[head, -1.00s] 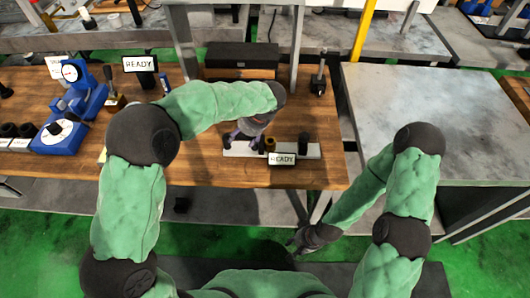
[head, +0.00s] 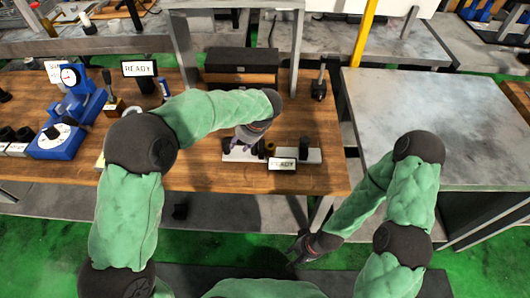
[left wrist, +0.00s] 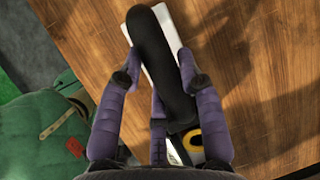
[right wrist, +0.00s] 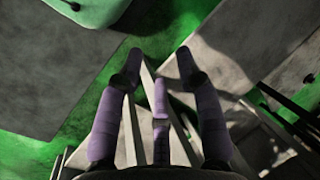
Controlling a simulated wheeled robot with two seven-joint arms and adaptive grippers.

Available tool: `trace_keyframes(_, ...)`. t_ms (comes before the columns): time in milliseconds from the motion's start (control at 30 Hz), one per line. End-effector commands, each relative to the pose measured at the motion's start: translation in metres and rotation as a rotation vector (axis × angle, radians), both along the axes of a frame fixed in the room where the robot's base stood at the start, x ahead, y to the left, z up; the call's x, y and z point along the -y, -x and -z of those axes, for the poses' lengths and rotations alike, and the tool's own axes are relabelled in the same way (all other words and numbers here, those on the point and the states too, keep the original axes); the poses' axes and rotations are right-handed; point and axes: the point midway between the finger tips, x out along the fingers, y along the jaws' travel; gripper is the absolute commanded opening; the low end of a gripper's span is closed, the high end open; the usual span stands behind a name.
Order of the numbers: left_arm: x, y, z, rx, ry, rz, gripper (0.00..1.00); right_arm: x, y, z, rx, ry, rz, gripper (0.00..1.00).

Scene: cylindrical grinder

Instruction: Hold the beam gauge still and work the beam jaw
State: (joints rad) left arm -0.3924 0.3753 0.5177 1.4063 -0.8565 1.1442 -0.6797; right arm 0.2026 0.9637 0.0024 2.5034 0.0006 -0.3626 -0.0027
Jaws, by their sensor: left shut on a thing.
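My left gripper (head: 242,146) is over the left part of the bar. In the left wrist view its fingers (left wrist: 160,88) are shut on a black post (left wrist: 160,60), with the pale bar (left wrist: 186,62) beneath and the yellow ring (left wrist: 190,141) beside it. The beam jaw cannot be told apart clearly. My right gripper (head: 298,250) is open and empty in front of the bench, low over the floor.
A blue gauge stand (head: 82,95) with a dial and a blue block (head: 57,139) stand at the bench's left. A long black box (head: 242,62) lies behind. A grey table (head: 430,120) stands at right. Bare wood lies along the bench front.

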Motion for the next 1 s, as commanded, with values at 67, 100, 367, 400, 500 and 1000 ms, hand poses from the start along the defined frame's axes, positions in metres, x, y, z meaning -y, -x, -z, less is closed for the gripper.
trace_keyframes(67, 0.0, 0.001, 0.001, -0.004, -0.001, 0.0, 0.0, 0.0, 0.0, 0.0, 0.0, 0.0, 0.0, 0.36)
trace_keyframes(100, 0.0, 0.001, 0.001, -0.004, -0.001, 0.0, 0.0, 0.0, 0.0, 0.0, 0.0, 0.0, 0.0, 0.36)
trace_keyframes(367, 0.0, 0.001, 0.002, -0.005, -0.001, 0.001, 0.0, 0.0, 0.0, 0.0, 0.0, 0.0, 0.0, 0.42)
trace_keyframes(400, 0.0, 0.001, 0.002, -0.005, -0.001, 0.001, 0.0, 0.0, 0.0, 0.0, -0.001, 0.0, 0.0, 0.53)
trace_keyframes(500, 0.0, 0.002, 0.002, -0.006, -0.001, 0.001, 0.0, -0.001, 0.0, -0.001, -0.008, -0.001, -0.016, 0.58)
trace_keyframes(1000, 0.0, 0.002, 0.003, -0.007, -0.002, 0.001, 0.0, -0.03, 0.032, -0.058, -0.264, -0.084, -0.408, 0.58)
